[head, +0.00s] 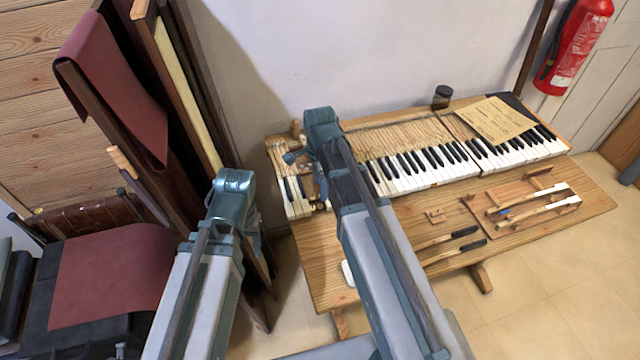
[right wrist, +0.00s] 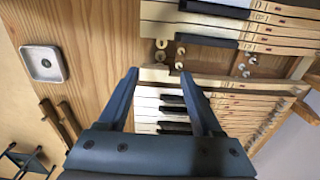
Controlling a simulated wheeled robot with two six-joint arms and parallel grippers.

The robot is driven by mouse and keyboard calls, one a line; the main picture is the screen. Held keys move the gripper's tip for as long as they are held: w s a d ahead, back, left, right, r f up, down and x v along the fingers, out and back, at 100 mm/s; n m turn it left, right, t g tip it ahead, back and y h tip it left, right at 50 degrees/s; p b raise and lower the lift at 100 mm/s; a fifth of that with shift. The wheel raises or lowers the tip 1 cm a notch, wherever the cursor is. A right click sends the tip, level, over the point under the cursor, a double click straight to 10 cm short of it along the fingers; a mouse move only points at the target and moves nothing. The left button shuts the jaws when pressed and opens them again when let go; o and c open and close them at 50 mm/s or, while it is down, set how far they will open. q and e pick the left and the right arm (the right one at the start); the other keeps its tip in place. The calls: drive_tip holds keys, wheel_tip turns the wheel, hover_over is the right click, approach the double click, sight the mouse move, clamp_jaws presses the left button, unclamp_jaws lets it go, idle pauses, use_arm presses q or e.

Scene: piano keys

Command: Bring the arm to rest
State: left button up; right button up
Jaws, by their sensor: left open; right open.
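My right gripper (right wrist: 160,72) is open in the right wrist view, its two fingers apart with nothing between them. White and black piano keys (right wrist: 165,107) show below and between the fingers; I cannot tell if the fingers touch them. In the head view the right arm reaches over the bench, and its wrist (head: 322,125) hangs over the left end of the keyboard (head: 420,165). My left gripper (head: 254,240) is left of the bench, pointing down, mostly hidden behind its own wrist, and no object shows in it.
The wooden bench (head: 385,235) carries loose keys, a small wooden tray (head: 535,205), a jar (head: 442,96) and a paper sheet (head: 497,120). A small metal dish (right wrist: 43,64) lies on it. Dark upright panels (head: 190,90) stand close to the left arm. A fire extinguisher (head: 573,45) hangs at right.

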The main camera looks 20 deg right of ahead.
drive_tip(key=s+a+n, duration=0.5)
drive_tip(key=s+n, duration=0.2)
drive_tip(key=n, duration=0.3)
drive_tip(key=s+a+n+h, duration=0.1)
drive_tip(key=s+a+n, duration=0.4)
drive_tip(key=n, duration=0.6)
drive_tip(key=shift+s+a, duration=0.25)
drive_tip(key=shift+s, duration=0.9)
drive_tip(key=shift+r, duration=0.1)
